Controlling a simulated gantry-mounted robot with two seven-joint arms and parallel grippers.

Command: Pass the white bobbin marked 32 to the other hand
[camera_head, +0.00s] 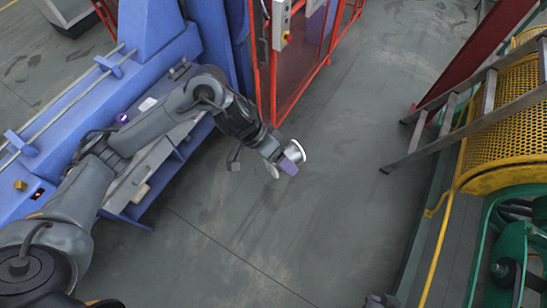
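My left arm reaches in from the lower left, and its gripper (281,163) hangs over the open floor near the middle of the view. A small bobbin with a white round rim (298,150) and a purple-grey part beside it is at the fingertips. The gripper appears shut on it, but the fingers partly hide it. The mark 32 cannot be read at this size. A dark grey part of my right gripper (380,300) just shows at the bottom edge, well apart from the bobbin; its fingers are not clear.
A blue machine frame (150,30) with a grey ledge stands at left; a small purple item (122,117) sits there. A red-framed guard (300,70) stands behind the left gripper. A ladder (440,125) and yellow mesh drum (500,120) are at right. The floor between is clear.

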